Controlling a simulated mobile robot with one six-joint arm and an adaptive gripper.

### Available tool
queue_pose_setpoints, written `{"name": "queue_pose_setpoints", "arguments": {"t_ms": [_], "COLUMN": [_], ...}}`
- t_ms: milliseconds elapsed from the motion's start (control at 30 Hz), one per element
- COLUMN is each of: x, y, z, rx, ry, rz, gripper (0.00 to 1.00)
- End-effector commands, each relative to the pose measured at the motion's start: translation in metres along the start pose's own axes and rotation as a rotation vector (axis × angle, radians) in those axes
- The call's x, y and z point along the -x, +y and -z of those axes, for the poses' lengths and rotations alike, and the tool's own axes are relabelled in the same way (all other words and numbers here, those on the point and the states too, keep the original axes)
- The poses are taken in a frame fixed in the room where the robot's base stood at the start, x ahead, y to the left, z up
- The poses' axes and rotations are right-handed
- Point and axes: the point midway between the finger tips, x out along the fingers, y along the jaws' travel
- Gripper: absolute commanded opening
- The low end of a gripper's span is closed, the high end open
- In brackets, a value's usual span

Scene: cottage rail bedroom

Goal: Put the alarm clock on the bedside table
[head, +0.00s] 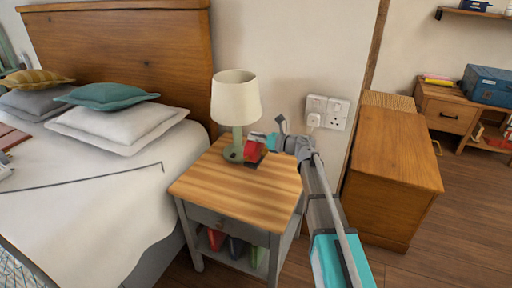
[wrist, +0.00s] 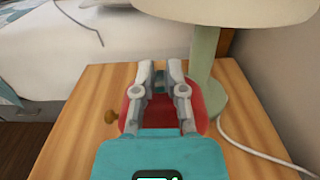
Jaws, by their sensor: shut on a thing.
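The red alarm clock (head: 254,149) is at the tip of my gripper (head: 264,140), over the back part of the bedside table (head: 235,195) and just right of the lamp base. In the wrist view, both fingers of my gripper (wrist: 160,75) are closed on the clock (wrist: 205,105), whose red body shows on either side of them. A small brass knob (wrist: 111,116) shows at its left. My gripper's teal body hides much of the clock. I cannot tell whether its underside touches the wooden top (wrist: 70,140).
A lamp with a cream shade (head: 235,98) stands close beside the clock; its green stem (wrist: 205,60) is near my right finger. A white cord (wrist: 255,152) runs along the table. The table's front half is clear. The bed (head: 90,190) is left, a wooden cabinet (head: 395,150) right.

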Motion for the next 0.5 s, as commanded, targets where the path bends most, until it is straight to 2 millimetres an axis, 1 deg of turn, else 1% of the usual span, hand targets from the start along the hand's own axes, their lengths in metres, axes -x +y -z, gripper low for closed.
{"name": "queue_pose_setpoints", "arguments": {"t_ms": [267, 500], "x": [0.000, 0.000], "y": [0.000, 0.000], "z": [0.001, 0.014], "rx": [-0.001, -0.001], "ry": [-0.002, -0.002], "rz": [0.000, 0.000], "gripper": [0.00, 0.00]}}
